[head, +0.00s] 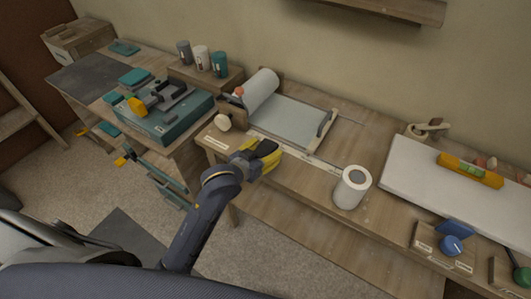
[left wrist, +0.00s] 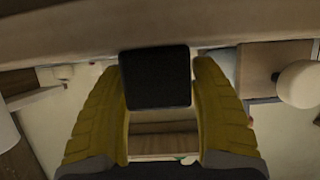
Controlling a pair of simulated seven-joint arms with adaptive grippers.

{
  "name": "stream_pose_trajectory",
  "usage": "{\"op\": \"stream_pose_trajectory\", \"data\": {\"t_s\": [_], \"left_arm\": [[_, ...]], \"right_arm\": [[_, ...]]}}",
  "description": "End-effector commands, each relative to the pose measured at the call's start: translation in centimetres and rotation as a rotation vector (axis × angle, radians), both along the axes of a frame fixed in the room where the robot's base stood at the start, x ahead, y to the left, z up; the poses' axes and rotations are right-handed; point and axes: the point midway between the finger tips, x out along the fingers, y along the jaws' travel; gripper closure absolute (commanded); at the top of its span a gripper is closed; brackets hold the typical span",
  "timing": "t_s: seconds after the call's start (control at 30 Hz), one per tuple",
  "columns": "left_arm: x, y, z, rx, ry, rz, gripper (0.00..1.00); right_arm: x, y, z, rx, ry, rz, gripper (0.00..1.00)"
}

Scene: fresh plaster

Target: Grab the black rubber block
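The black rubber block (left wrist: 155,77) sits between the two yellow fingers of my left gripper (left wrist: 156,68) in the left wrist view. The fingertips meet its left and right sides, so the gripper looks shut on it. In the head view my left gripper (head: 268,153) is over the front edge of the workbench, just in front of the paper dispenser. The dark block (head: 265,146) shows there between the yellow fingers, partly hidden by them. My right gripper is not in view.
A white board (head: 425,178) bears a yellow level (head: 470,170). A teal case (head: 165,122) stands at left.

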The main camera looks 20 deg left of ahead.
Motion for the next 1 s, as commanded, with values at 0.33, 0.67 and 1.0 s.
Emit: {"op": "stream_pose_trajectory", "data": {"t_s": [0.33, 0.67, 1.0], "left_arm": [[0.0, 0.0, 0.0, 0.0, 0.0, 0.0, 0.8], [0.0, 0.0, 0.1, 0.0, -0.001, 0.0, 0.9], [0.0, 0.0, 2.6, -0.001, -0.005, 0.0, 0.9]], "right_arm": [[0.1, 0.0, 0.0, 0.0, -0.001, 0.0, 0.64], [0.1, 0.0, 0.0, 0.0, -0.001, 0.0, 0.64], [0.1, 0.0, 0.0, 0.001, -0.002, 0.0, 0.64]]}}
